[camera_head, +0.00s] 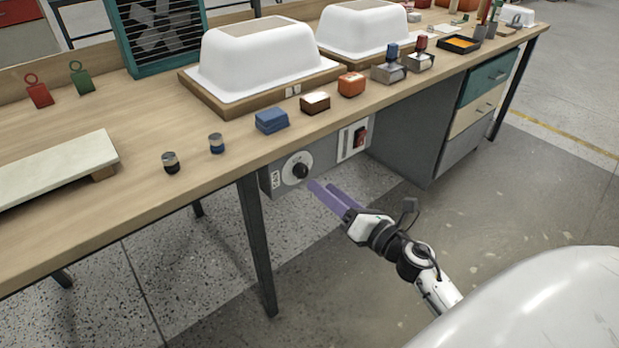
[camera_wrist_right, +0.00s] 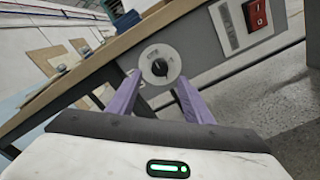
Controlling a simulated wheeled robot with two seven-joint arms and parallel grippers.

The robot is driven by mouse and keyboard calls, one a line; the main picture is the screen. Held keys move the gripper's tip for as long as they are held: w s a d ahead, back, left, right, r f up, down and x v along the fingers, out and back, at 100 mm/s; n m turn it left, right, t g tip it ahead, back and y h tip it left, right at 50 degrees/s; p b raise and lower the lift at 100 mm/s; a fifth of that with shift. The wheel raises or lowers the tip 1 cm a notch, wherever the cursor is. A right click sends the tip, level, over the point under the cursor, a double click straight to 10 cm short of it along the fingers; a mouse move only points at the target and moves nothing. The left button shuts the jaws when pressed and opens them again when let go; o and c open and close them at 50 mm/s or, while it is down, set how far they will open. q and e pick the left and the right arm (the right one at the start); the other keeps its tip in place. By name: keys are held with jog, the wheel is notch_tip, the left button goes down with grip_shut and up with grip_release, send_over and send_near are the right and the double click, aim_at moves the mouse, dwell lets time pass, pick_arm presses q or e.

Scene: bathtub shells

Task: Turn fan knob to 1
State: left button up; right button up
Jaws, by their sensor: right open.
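The fan knob (camera_head: 300,170) is a black dial on a round pale plate, set in a grey control panel under the table's front edge. In the right wrist view the knob (camera_wrist_right: 160,67) sits ahead, between the two purple fingers. My right gripper (camera_head: 326,188) is open and empty, just in front of and to the right of the knob, apart from it. A green fan (camera_head: 160,35) with a slatted front stands at the back of the table. The number the knob points at is too small to read. My left gripper does not show.
A red switch (camera_head: 361,136) sits on the panel right of the knob. A table leg (camera_head: 257,245) stands to the left. The floor in front is clear.

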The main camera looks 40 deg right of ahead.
aim_at(304, 173)
jog(key=w, duration=0.6)
jog(key=shift+w+a, duration=0.3)
jog(key=c, duration=1.1)
